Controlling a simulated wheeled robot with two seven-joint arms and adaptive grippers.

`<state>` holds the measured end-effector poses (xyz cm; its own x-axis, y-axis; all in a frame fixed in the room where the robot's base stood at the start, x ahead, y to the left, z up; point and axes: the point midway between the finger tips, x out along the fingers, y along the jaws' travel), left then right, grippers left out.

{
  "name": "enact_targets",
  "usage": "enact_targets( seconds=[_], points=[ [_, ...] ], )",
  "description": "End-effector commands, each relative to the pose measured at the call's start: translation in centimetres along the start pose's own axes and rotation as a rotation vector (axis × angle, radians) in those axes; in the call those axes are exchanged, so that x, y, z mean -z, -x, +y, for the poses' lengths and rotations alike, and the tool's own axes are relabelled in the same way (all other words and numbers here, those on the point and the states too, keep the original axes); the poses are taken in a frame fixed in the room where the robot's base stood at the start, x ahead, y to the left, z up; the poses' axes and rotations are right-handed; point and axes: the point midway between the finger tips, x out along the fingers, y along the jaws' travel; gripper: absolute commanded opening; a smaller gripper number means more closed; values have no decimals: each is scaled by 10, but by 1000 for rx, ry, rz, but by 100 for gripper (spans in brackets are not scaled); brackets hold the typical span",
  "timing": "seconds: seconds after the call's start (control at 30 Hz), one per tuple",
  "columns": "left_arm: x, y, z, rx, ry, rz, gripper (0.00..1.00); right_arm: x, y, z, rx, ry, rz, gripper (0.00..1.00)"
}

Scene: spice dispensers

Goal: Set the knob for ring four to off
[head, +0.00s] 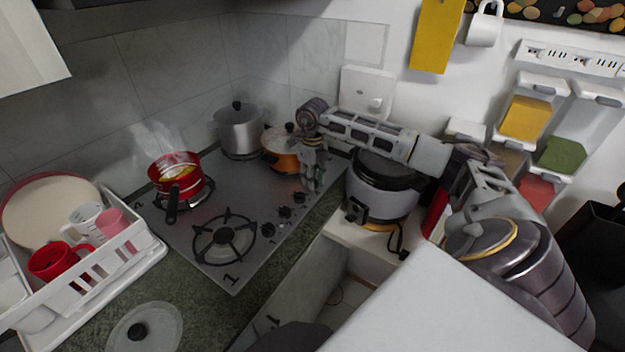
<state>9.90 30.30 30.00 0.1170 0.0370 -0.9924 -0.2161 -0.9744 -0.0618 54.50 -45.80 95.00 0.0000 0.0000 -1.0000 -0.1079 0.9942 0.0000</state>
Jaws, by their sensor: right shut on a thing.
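The steel gas hob (235,190) is set in the dark speckled counter. Its row of black knobs runs along the front right edge; three show: the nearest knob (268,226), a middle knob (285,211) and a farther knob (299,197). My right gripper (313,184) points down at the far end of this row, beyond the farther knob. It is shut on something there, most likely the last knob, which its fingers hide. I cannot read that knob's setting. An orange pot (281,153) stands just left of the gripper. My left gripper is out of view.
A steaming red pot (190,187) sits at the hob's left, its handle forward. A grey pot (237,131) stands at the back. The front burner (224,239) is bare. A rice cooker (380,197) stands close right of my gripper. A white dish rack (125,262) is left.

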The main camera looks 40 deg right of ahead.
Motion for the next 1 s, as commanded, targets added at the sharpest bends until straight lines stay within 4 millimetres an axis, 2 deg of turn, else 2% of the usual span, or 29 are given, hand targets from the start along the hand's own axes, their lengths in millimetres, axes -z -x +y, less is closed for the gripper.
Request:
enact_targets(
  seconds=[0.3, 0.87, 0.9, 1.0],
  points=[
    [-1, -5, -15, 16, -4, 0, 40, 0, 0, 0, 0, 151, -1, 8],
    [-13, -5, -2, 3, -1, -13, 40, 0, 0, 0, 0, 190, 0, 8],
    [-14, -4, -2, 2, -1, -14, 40, 0, 0, 0, 0, 190, 0, 34],
    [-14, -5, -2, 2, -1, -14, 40, 0, 0, 0, 0, 189, 0, 47]
  ],
)
